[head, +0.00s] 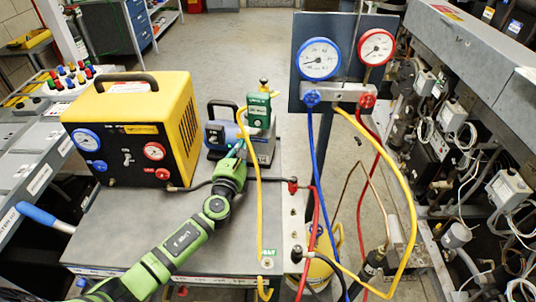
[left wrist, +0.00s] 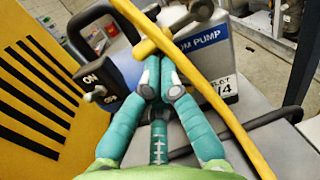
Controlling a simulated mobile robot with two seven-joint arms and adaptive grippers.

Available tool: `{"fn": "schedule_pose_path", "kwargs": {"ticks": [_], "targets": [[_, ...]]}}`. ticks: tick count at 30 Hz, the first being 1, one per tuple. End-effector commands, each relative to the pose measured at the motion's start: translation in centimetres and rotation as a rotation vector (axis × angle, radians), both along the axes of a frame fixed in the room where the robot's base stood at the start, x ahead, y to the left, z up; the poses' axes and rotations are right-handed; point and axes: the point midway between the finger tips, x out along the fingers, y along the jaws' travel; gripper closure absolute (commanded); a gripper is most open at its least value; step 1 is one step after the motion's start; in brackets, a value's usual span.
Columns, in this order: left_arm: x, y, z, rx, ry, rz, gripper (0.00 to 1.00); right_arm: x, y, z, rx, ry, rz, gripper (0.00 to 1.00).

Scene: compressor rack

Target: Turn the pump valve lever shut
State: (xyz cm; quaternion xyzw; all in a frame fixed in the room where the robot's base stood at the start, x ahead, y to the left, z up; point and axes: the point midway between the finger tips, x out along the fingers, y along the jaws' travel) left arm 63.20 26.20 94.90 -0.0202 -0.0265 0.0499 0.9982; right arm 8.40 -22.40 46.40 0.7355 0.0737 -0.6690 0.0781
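My left gripper (head: 238,148) reaches the pump's front. In the left wrist view its teal fingers (left wrist: 160,72) meet at the tips, just below the yellow piece, with nothing visible between them. Contact cannot be told. My right gripper is out of view.
A yellow hose (left wrist: 205,100) crosses diagonally close to my fingers. A yellow machine (head: 135,130) with gauges stands left of my arm. A gauge manifold (head: 338,93) with blue, red and yellow hoses stands right. The bench front (head: 200,255) is mostly clear.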

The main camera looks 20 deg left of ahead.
Motion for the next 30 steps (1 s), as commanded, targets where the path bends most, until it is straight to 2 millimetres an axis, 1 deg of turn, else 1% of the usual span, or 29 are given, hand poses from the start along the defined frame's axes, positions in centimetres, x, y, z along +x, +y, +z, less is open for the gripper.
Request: {"fn": "schedule_pose_path", "kwargs": {"ticks": [1, 2, 13, 30], "targets": [[0.21, 0.44, 0.71, 0.014, -0.008, 0.008, 1.0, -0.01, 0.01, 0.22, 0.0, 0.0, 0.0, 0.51], [0.21, 0.47, 0.75, 0.02, -0.008, 0.008, 1.0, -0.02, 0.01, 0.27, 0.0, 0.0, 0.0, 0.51], [0.19, 0.61, 0.9, 0.068, -0.003, 0.009, 1.0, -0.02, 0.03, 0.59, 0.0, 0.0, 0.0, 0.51], [0.18, 0.65, 0.89, 0.074, -0.001, 0.009, 1.0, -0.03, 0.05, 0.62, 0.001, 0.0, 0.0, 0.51]]}}
